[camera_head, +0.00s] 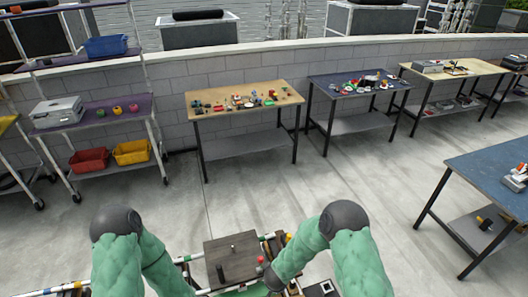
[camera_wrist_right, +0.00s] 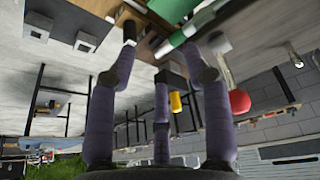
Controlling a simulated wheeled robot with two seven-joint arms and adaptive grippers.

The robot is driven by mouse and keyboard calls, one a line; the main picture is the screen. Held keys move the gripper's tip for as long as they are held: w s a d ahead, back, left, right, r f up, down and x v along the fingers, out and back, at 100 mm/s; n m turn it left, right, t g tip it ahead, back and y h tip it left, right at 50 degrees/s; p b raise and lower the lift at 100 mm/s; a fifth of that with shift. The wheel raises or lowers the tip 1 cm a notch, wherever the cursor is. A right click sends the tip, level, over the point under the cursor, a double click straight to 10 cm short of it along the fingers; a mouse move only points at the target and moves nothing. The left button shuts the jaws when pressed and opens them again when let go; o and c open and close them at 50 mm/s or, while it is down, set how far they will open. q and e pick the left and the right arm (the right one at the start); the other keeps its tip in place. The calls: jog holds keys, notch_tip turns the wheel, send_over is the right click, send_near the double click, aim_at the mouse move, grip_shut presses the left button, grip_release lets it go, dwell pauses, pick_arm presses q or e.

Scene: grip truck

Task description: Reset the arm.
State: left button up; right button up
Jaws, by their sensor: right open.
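My two green arms with dark joints rise from the bottom edge of the head view, the left arm (camera_head: 117,262) and the right arm (camera_head: 352,262). Both are bent, with their dark joints uppermost. Neither gripper can be made out in the head view. In the right wrist view my right gripper (camera_wrist_right: 160,45) shows its purple fingers spread apart. They are open, with no object held between them. My left gripper is out of sight.
A brown board (camera_head: 232,258) with a dark peg lies between my arms. In the wrist view a yellow cylinder (camera_wrist_right: 176,102) and a red round thing (camera_wrist_right: 239,101) show near the fingers. A wooden-topped table (camera_head: 215,97) stands ahead, a blue-topped table (camera_head: 490,172) at right. Floor between is clear.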

jog(key=s+d+f+m+g+y+b, duration=0.1)
jog(key=s+d+f+y+b, duration=0.1)
jog(key=s+f+b, duration=0.6)
jog(key=s+d+f+m+g+y+b, duration=0.2)
jog(key=s+d+f+b, duration=0.1)
jog(key=s+f+b, duration=0.6)
jog(key=s, duration=0.3)
jog(key=shift+s+f+g, duration=0.3)
